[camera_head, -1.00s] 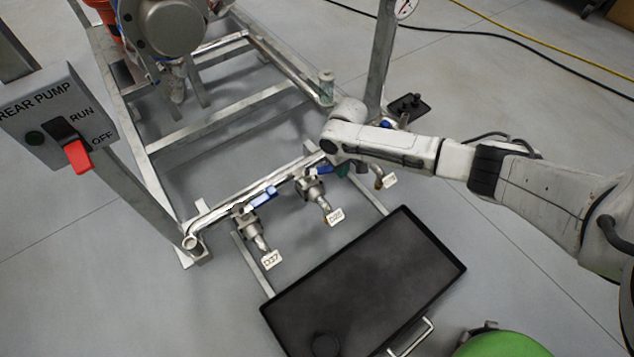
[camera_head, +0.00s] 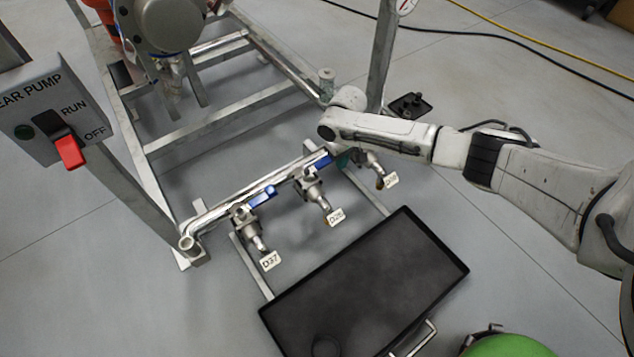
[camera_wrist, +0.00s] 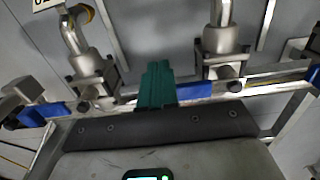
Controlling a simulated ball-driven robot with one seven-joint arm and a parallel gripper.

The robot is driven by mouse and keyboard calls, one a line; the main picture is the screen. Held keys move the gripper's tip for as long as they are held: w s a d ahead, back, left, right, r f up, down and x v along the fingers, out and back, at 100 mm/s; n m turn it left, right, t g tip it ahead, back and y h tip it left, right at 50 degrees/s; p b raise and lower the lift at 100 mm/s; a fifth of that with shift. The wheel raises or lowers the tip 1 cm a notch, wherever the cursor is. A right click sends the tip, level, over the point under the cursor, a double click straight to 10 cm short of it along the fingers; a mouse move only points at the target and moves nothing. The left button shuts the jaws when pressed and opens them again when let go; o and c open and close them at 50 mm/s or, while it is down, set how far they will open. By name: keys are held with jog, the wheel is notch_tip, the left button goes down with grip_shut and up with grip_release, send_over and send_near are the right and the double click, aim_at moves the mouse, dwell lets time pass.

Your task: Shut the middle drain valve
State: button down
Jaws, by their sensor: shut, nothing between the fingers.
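Three drain valves sit along a steel pipe: the left D37 valve (camera_head: 245,219), the middle D26 valve (camera_head: 309,187) and the right valve (camera_head: 371,164). The middle valve's blue handle (camera_head: 323,160) lies about along the pipe, pointing right, as the left valve's blue handle (camera_head: 262,197) does. My gripper (camera_head: 343,160) is partly hidden by my arm, just beyond the end of the middle handle. In the wrist view, my gripper's teal fingers (camera_wrist: 157,85) are shut and empty, close beside the middle handle (camera_wrist: 195,90); contact is unclear. The right valve's handle (camera_wrist: 45,112) shows at left there.
A black drip tray (camera_head: 365,280) lies in front of the valves. A REAR PUMP switch box (camera_head: 55,115) with a red lever stands at left. A skid upright (camera_head: 382,55) rises behind my arm. A green round object (camera_head: 505,346) is at bottom right.

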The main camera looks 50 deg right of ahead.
jog(key=shift+s+r, duration=0.1)
jog(key=shift+s, duration=0.05)
jog(key=shift+s+a+p, duration=0.15)
jog(key=shift+s+p, duration=0.3)
jog(key=shift+p, duration=0.3)
notch_tip(320, 180, up, 7)
jog(key=p, duration=0.6)
jog(key=shift+p, duration=0.35)
